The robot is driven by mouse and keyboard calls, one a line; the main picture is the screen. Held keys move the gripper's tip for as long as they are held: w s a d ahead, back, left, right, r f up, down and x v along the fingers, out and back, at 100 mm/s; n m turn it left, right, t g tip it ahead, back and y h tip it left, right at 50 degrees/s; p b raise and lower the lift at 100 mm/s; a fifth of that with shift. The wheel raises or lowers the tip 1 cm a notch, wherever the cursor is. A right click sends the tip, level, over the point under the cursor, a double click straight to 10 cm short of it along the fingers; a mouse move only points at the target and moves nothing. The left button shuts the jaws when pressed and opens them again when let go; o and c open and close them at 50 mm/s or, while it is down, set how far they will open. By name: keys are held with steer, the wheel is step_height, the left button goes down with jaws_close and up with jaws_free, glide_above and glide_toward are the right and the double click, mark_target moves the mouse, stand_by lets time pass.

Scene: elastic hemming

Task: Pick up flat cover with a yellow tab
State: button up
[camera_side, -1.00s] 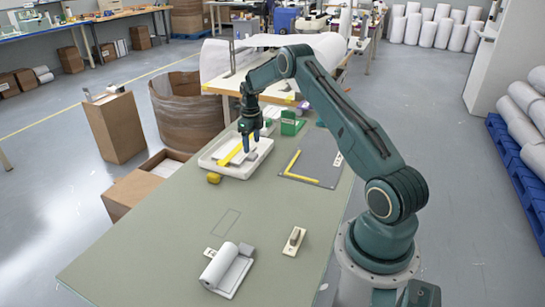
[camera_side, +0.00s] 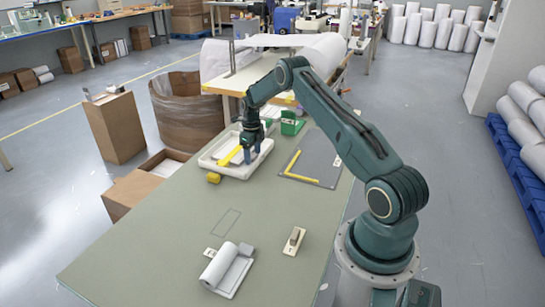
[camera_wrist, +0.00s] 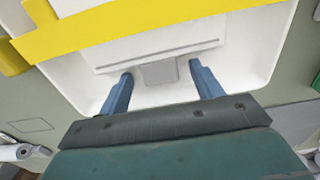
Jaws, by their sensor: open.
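A white tray (camera_side: 205,160) stands at the far end of the green table, and its white wall (camera_wrist: 262,62) also shows in the wrist view. A flat white cover (camera_wrist: 125,57) lies in it, with a yellow strip (camera_side: 231,156) across it; the strip spans the top of the wrist view (camera_wrist: 110,27). A small grey block (camera_wrist: 160,72) is at the cover's near edge. My gripper (camera_side: 252,154) is low over the tray. Its blue fingers are open, one on each side of the grey block (camera_wrist: 161,70), with visible gaps. I cannot tell the fingertips' exact height.
A yellow block (camera_side: 214,178) sits beside the tray's near corner. A green block (camera_side: 291,124) is behind right. A grey mat (camera_side: 318,165) with a yellow L-shaped piece lies to the right. A white roll (camera_side: 222,265) and a small holder (camera_side: 294,241) are nearer. Mid-table is mostly clear.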

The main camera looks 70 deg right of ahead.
steer(key=shift+c, duration=0.3)
steer(key=c, duration=1.1)
steer(key=shift+r, duration=0.1)
step_height(320, 180, up, 20)
steer(key=shift+f, duration=0.1)
stand_by(0.5)
